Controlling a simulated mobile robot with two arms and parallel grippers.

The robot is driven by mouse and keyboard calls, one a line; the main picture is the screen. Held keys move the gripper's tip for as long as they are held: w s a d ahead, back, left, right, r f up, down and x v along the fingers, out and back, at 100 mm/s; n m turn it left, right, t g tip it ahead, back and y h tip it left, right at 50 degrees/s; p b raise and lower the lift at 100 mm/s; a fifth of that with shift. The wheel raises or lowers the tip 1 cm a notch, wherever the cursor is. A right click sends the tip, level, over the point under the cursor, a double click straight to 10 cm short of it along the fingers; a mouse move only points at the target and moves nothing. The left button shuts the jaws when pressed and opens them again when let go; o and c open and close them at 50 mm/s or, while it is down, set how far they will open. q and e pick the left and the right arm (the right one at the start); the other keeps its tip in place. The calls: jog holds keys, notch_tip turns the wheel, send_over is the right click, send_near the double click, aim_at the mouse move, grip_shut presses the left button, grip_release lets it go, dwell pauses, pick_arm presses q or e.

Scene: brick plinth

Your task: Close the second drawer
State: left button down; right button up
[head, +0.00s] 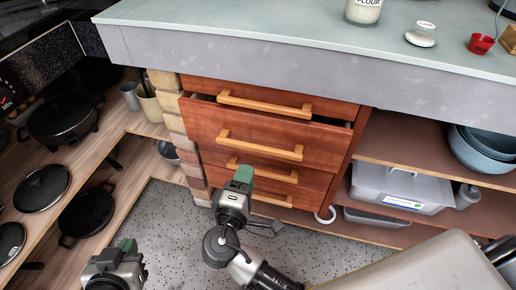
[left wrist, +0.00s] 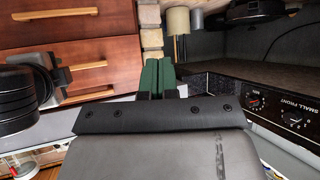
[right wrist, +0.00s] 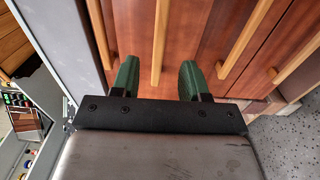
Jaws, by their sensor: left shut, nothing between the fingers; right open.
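The second drawer (head: 238,129) is a red-brown wooden drawer standing partly out from the cabinet, with a dark gap along its top edge. Its light wooden handle (head: 260,145) is horizontal in the head view. My right gripper (head: 242,174) is in front of the drawers, open and empty. In the right wrist view the second drawer's handle (right wrist: 160,40) shows in the gap between the right fingers (right wrist: 158,78); whether it is touched I cannot tell. My left gripper (head: 128,245) is low at the left, away from the drawers; its fingers (left wrist: 158,77) are together, empty.
The top drawer (head: 200,84) sits above, lower drawers (head: 220,160) below. The grey counter (head: 240,45) overhangs them. Shelves with a grey bin (head: 385,185) stand right; shelves with black pans (head: 62,118) stand left. Speckled floor (head: 170,215) is clear in front.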

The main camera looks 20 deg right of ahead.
aim_at(258, 151)
jog(key=b+x, duration=0.1)
jog(key=x, duration=0.8)
jog(key=shift+s, duration=0.1)
pick_arm(q)
jog(key=shift+w+d+r+t+h, duration=0.25)
jog(key=shift+w+r+t, duration=0.15)
jog(key=shift+r+t, duration=0.25)
jog(key=shift+w+d+r+t+h, duration=0.2)
jog(key=shift+w+d+r+t, duration=0.15)
jog(key=shift+r+t, duration=0.3)
jog(key=shift+w+d+r+t+h, duration=0.25)
jog(key=shift+w+r+t, duration=0.2)
jog(key=shift+r+t, duration=0.2)
pick_arm(e)
jog(key=shift+w+d, duration=0.4)
jog(key=shift+w, duration=0.1)
grip_shut()
